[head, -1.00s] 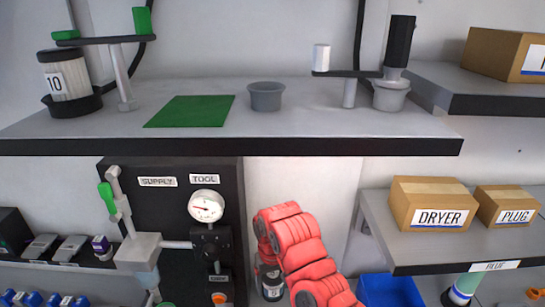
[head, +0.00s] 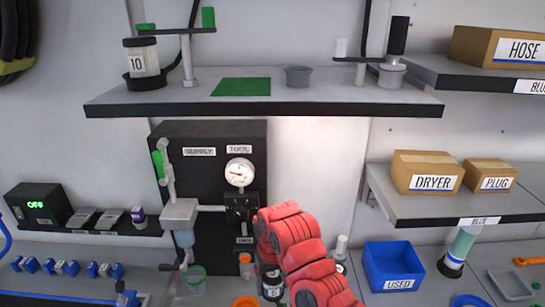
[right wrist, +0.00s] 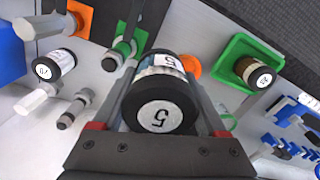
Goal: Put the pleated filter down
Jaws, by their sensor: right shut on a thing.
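The pleated filter (right wrist: 160,105), a short cylinder with black ends and a "5" on its end face, fills the space between my right gripper's fingers in the right wrist view. My right gripper (right wrist: 160,82) is shut on it. In the head view the filter (head: 271,285) shows low in the middle, below the black panel. My red right arm partly covers it there. I cannot tell whether its lower end touches anything. My left gripper is not in view.
A similar cartridge marked "10" (head: 144,58) stands in a black cup on the upper shelf (head: 330,103). A green square (head: 241,87) and a grey cup (head: 298,76) are also there. The blue "USED" bin (head: 394,268) is right of my arm.

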